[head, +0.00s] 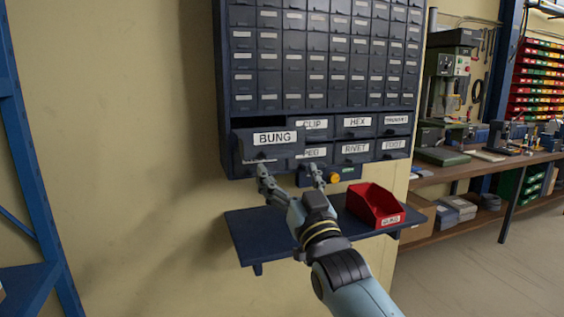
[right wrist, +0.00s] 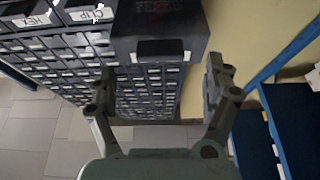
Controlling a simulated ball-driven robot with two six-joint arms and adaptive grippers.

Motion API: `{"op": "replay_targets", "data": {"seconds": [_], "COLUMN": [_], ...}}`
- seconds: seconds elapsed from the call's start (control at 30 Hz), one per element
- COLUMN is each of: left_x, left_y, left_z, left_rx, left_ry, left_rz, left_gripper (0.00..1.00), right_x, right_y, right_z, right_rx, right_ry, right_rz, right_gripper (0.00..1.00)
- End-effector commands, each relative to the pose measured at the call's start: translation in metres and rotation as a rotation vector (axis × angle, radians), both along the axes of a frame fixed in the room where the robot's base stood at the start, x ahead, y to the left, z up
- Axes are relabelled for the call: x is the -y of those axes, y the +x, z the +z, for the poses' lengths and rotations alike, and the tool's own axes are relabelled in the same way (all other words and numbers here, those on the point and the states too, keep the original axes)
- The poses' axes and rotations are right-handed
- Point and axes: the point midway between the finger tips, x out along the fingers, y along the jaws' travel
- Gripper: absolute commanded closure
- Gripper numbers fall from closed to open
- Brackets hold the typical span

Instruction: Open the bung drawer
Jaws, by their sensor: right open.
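The bung drawer (head: 268,150) is a dark blue drawer with a white BUNG label, at the lower left of the cabinet. Its front stands out forward of the neighbouring drawers, so it is pulled out. The fingers look empty. My left gripper is not in view.
Other labelled drawers, such as CLIP (head: 314,131) and HEX (head: 357,128), are right of it. A blue shelf (head: 258,236) below holds a red bin (head: 375,206). A small box with a yellow knob (head: 334,178) sits under the cabinet. A workbench (head: 480,170) stands to the right.

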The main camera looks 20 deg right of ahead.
Motion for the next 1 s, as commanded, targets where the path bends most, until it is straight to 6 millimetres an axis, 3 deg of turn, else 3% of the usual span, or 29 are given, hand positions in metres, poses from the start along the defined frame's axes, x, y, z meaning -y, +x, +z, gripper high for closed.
{"op": "replay_targets", "data": {"seconds": [0.1, 0.33, 0.87, 0.93, 1.0], "left_x": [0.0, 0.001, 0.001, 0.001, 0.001], "left_y": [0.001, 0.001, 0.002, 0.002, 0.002], "left_z": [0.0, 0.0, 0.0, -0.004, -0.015], "left_rx": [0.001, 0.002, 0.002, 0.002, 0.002], "left_ry": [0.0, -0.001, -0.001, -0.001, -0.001], "left_rz": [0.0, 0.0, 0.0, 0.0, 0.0], "left_gripper": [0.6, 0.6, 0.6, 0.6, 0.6], "right_x": [0.001, 0.002, 0.002, 0.002, 0.004], "right_y": [-0.026, -0.055, -0.06, -0.061, -0.066], "right_z": [-0.012, -0.023, -0.025, -0.032, -0.052], "right_rx": [-0.002, 0.0, 0.0, -0.005, -0.021], "right_ry": [0.0, 0.0, 0.0, 0.0, -0.007], "right_rz": [0.0, 0.0, 0.0, 0.0, 0.0], "right_gripper": [0.15, 0.15, 0.15, 0.15, 0.15]}}
